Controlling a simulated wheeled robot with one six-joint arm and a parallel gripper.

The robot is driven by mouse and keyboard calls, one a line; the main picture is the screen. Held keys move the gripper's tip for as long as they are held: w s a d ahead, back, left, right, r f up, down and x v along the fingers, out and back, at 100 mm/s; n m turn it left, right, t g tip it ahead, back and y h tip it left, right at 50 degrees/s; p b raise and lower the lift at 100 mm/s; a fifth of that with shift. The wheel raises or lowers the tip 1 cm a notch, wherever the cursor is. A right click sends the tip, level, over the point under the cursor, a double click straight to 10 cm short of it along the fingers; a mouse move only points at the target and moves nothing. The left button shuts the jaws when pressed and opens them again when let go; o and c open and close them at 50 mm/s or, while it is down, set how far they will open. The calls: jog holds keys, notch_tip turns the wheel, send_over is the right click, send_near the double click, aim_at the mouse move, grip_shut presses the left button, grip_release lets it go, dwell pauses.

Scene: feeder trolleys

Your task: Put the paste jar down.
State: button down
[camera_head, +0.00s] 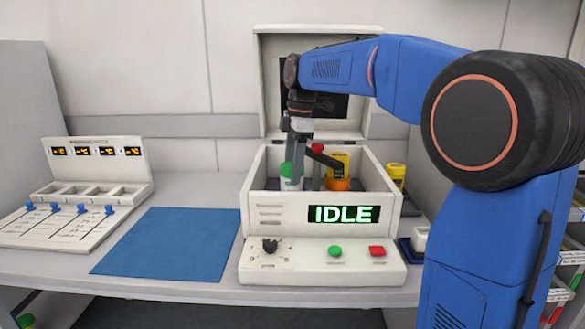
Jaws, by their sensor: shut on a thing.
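A white jar with a green lid (289,177) is inside the open box-shaped machine (255,198), on its left side. I take it to be the paste jar. My gripper (299,165) reaches down into the machine from above and is shut on this jar. The jar's lower part is hidden by the machine's front wall, so I cannot tell whether it touches a seat below. A yellow and orange jar (338,172) is on the right inside the machine. A red-topped part (318,148) shows between the two, partly hidden by a dark bar.
The machine's lid (271,85) stands open behind. Its front has an IDLE display (343,214), a knob, and green and red buttons. A blue mat (168,243) lies clear at left. A slotted white unit (97,195) stands farther left. Another yellow jar (397,175) is right of the machine.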

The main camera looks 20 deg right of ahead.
jog(key=c, duration=0.7)
grip_release()
jog(key=shift+c, duration=0.2)
notch_tip(320, 180, up, 12)
jog(key=d, duration=0.1)
jog(key=shift+d, duration=0.2)
jog(key=shift+s, duration=0.1)
